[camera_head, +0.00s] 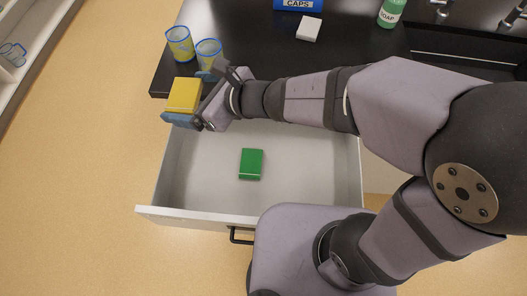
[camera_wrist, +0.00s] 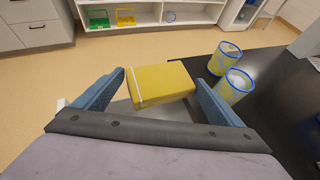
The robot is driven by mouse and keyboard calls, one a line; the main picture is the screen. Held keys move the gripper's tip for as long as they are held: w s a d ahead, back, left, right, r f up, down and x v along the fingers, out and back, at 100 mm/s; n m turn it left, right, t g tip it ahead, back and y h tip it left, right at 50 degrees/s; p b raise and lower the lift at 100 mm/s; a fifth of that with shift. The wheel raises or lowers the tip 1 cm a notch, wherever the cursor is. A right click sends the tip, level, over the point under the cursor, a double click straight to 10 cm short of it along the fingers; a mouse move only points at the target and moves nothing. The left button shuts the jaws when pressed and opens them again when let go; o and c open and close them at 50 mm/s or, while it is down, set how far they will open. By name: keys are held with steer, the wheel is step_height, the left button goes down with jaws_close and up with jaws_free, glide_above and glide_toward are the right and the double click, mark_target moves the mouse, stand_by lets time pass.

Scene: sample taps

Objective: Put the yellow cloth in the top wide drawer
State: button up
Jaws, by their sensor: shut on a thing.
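My gripper (camera_head: 192,98) is shut on the yellow cloth (camera_head: 184,95), a folded yellow block with a pale band. In the wrist view the cloth (camera_wrist: 160,83) sits between the two blue fingers. The top wide drawer (camera_head: 205,162) is pulled open, and a green folded block (camera_head: 251,164) lies inside it. My gripper holds the cloth above the drawer's back left corner, near the counter edge. The exact height of the cloth over the drawer is hard to tell.
Two clear blue-rimmed cups (camera_head: 180,44) with yellow marks stand on the black counter (camera_head: 250,35) close to the cloth. A white block (camera_head: 309,29), a blue caps box (camera_head: 298,4) and a green soap bottle (camera_head: 391,12) stand farther back. The drawer's middle and right floor is mostly clear.

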glide_above(213, 156)
step_height(213, 156, down, 17)
steer(key=shift+f, duration=0.2)
stand_by(0.4)
steer(key=shift+f, duration=2.95)
steer(key=shift+f, duration=2.05)
steer(key=shift+f, duration=0.1)
steer(key=shift+f, duration=0.1)
steer(key=o, duration=0.8)
